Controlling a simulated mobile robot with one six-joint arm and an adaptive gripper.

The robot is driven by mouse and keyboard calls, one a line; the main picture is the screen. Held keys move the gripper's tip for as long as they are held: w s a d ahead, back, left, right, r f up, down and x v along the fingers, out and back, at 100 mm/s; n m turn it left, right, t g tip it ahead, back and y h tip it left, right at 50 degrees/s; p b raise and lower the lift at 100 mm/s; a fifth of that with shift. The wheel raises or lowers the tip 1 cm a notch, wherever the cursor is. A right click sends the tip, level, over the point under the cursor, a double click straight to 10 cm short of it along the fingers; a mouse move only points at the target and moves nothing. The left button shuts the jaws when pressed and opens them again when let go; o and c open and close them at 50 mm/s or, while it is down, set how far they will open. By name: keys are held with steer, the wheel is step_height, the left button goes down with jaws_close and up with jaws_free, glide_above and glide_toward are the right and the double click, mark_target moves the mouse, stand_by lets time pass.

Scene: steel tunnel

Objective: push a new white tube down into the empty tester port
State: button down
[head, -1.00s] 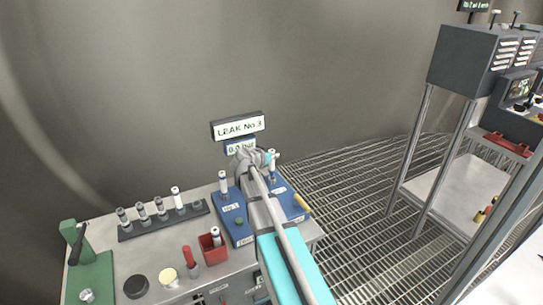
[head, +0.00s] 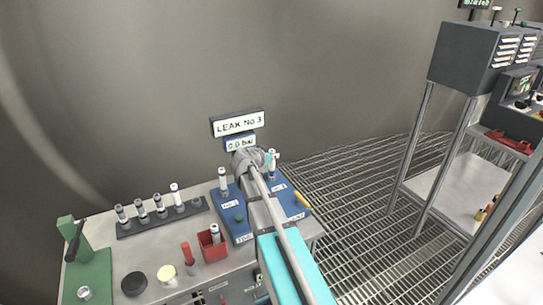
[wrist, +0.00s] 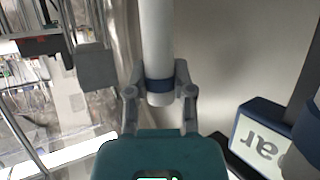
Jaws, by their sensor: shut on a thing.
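My gripper (wrist: 158,85) is shut on a white tube (wrist: 157,35) with a dark blue band, seen between its fingers in the wrist view. In the head view the gripper (head: 267,158) is at the right side of the blue tester (head: 243,238), and the tube (head: 273,158) stands upright there over a port. I cannot tell how deep its lower end sits. Another white-topped tube (head: 223,175) stands upright in the tester's left port. My arm hides the middle of the tester.
A dark rack (head: 128,229) with several tubes stands at the left. A red bin (head: 212,245) holds one tube. A green hand press (head: 90,280) is at far left. The "LEAK No 3" sign (head: 237,123) and a "0.0 bar" display (head: 240,144) stand behind the tester.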

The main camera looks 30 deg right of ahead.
steer(key=shift+f+b, duration=0.8)
steer(key=shift+f, duration=0.1)
steer(key=shift+c, duration=2)
jaws_free()
steer(key=shift+r, duration=0.2)
step_height(320, 180, up, 9)
steer(key=p, duration=0.9)
steer(key=shift+f, duration=0.1)
steer(key=shift+f, duration=0.1)
steer(key=s+a+f+n+g+y, duration=0.2)
steer(key=s+a+f+n+y, duration=0.1)
steer(key=s+a, duration=0.5)
steer(key=s+a+f+n+g+y, duration=0.2)
steer(key=s+a+f+n+y, duration=0.2)
steer(key=s+a, duration=0.3)
steer(key=s+a+f+n+g+y, duration=0.3)
steer(key=s+a+f+n+y, duration=0.1)
steer(key=s+a, duration=0.4)
steer(key=shift+s+a+f+n+y, duration=0.2)
steer(key=shift+s+a+n+y, duration=0.15)
steer(key=shift+s, duration=0.95)
